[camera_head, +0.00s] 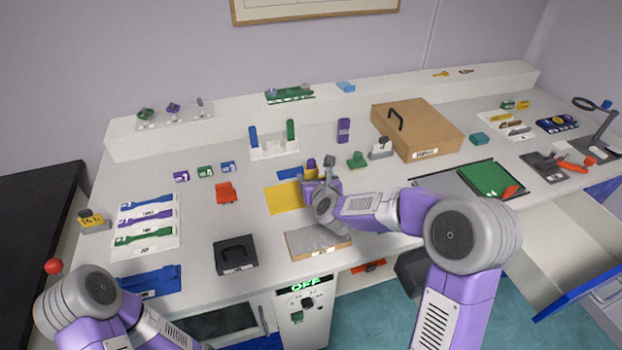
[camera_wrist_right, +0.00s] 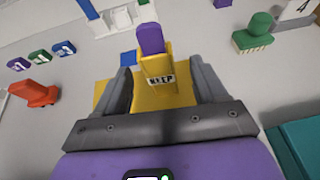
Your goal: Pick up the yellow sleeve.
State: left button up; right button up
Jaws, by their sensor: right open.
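The yellow sleeve (camera_wrist_right: 158,74) carries a label reading KEEP and stands around a purple piece (camera_wrist_right: 150,40), whose top sticks out above it. In the head view the sleeve (camera_head: 311,176) shows just left of my right gripper (camera_head: 318,172), partly hidden by it. My right gripper is open. In the right wrist view its fingers (camera_wrist_right: 158,82) lie to the left and right of the sleeve, with gaps visible; I cannot tell whether either touches it. A yellow mat (camera_head: 283,198) lies under and beside the sleeve. My left gripper is out of the picture.
A green brush-like block (camera_head: 357,160) stands to the right, near a cardboard box (camera_head: 418,131). A red piece (camera_head: 225,193) lies to the left. A grey-topped slab (camera_head: 318,241) and a black handled block (camera_head: 235,254) sit near the front edge.

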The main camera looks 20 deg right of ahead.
aim_at(312, 175)
jog(key=shift+x, duration=1.95)
jog(key=shift+a+r, duration=0.1)
jog(key=c, duration=1)
